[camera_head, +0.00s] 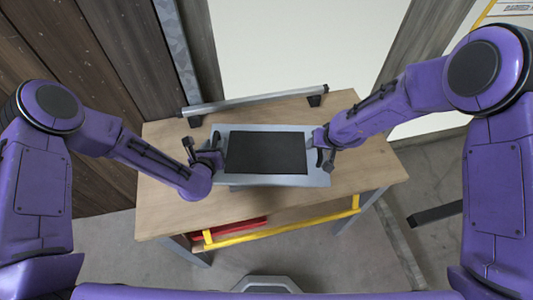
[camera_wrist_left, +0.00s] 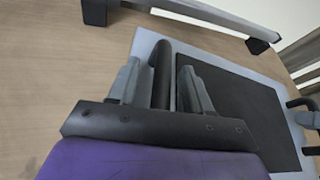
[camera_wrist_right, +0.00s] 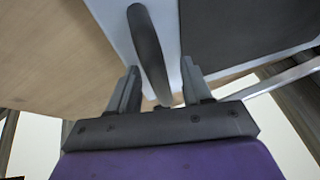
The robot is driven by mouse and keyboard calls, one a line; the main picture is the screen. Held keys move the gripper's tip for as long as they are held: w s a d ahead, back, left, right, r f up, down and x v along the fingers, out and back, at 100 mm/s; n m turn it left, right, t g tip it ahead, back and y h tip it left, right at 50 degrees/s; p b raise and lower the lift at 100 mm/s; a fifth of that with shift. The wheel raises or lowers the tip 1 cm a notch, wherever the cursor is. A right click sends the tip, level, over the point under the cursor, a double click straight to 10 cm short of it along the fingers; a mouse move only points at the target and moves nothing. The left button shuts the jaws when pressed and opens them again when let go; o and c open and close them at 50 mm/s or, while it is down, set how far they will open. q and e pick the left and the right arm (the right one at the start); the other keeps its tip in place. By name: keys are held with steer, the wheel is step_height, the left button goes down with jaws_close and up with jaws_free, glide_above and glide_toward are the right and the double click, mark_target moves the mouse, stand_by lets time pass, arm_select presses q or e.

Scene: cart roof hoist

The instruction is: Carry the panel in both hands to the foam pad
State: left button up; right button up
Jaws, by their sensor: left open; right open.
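The panel (camera_head: 320,178) is a light grey sheet with a large dark rectangle in its middle, lying flat on the wooden table. It has a black handle at each side. My left gripper (camera_head: 208,153) is at the panel's left side. In the left wrist view its open fingers (camera_wrist_left: 160,78) stand on either side of a black handle (camera_wrist_left: 162,62). My right gripper (camera_head: 318,147) is at the right side. In the right wrist view its open fingers (camera_wrist_right: 158,72) straddle the other black handle (camera_wrist_right: 146,42). I cannot make out a foam pad for certain.
A grey rail (camera_head: 255,99) on black feet stands along the back of the wooden table (camera_head: 375,165). A yellow bar (camera_head: 280,228) runs below the front edge, beside a red item (camera_head: 230,228). A dark wooden wall (camera_head: 85,70) is at left. Bare table lies right of the panel.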

arm_select(q)
steer(key=v, duration=1.1)
steer(key=shift+s, duration=0.15)
arm_select(e)
steer(key=v, duration=1.2)
arm_select(q)
steer(key=shift+r, duration=0.1)
steer(key=shift+s, duration=0.1)
